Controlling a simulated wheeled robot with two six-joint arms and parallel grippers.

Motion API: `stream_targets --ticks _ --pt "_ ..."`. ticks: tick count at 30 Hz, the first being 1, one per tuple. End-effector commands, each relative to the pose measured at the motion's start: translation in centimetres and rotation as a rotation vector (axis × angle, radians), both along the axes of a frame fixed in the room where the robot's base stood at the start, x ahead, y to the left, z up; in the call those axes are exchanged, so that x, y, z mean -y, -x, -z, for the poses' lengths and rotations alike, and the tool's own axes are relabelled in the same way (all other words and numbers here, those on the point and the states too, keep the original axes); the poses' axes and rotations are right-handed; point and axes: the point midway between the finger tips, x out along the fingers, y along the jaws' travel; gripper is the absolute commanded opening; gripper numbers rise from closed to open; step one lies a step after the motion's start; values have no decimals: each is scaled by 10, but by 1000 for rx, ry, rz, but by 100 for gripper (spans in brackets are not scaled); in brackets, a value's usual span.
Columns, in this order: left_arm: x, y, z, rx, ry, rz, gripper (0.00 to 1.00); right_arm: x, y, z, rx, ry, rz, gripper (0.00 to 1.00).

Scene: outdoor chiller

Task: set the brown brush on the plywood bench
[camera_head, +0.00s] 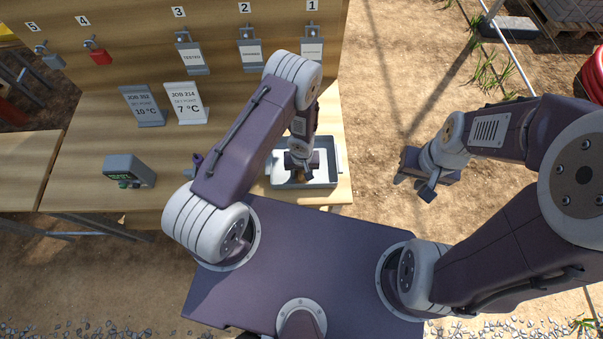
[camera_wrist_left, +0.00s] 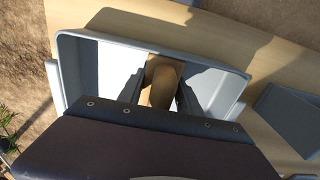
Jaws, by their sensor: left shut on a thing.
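The brown brush (camera_wrist_left: 162,82) shows in the left wrist view between the two dark fingers of my left gripper (camera_wrist_left: 158,95), which is shut on it. The gripper and brush are inside a grey tray (camera_wrist_left: 215,52). In the head view my left gripper (camera_head: 302,168) reaches down into the same tray (camera_head: 334,180), and its arm hides part of the tray. The tray stands on the plywood bench (camera_head: 80,155) at its right end. My right gripper (camera_head: 416,187) is open and empty above the dirt, right of the bench.
A grey meter with a small display (camera_head: 128,171) stands on the bench at left. Two job signs (camera_head: 186,103) stand behind it. Numbered hooks with tags and padlocks (camera_head: 98,56) line the back board. Bench surface between meter and tray is largely clear.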

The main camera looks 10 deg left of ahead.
Motion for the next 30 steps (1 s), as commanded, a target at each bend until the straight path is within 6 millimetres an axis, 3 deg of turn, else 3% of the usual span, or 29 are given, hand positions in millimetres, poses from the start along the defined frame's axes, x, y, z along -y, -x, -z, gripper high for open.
stream_targets --ticks 4,5,7,17,30 --pt "-1 3 4 -8 -1 -1 0 0 0 2 0 0 0 36" --pt "-1 4 4 -9 -1 -1 50 0 0 2 0 0 0 36" --pt "-1 3 4 -8 -1 -1 67 0 0 2 0 0 0 36" --pt "0 2 -1 -4 -1 0 67 0 0 -3 0 0 0 36" --pt "-1 1 -77 -7 0 -1 67 0 0 -98 0 0 0 36"
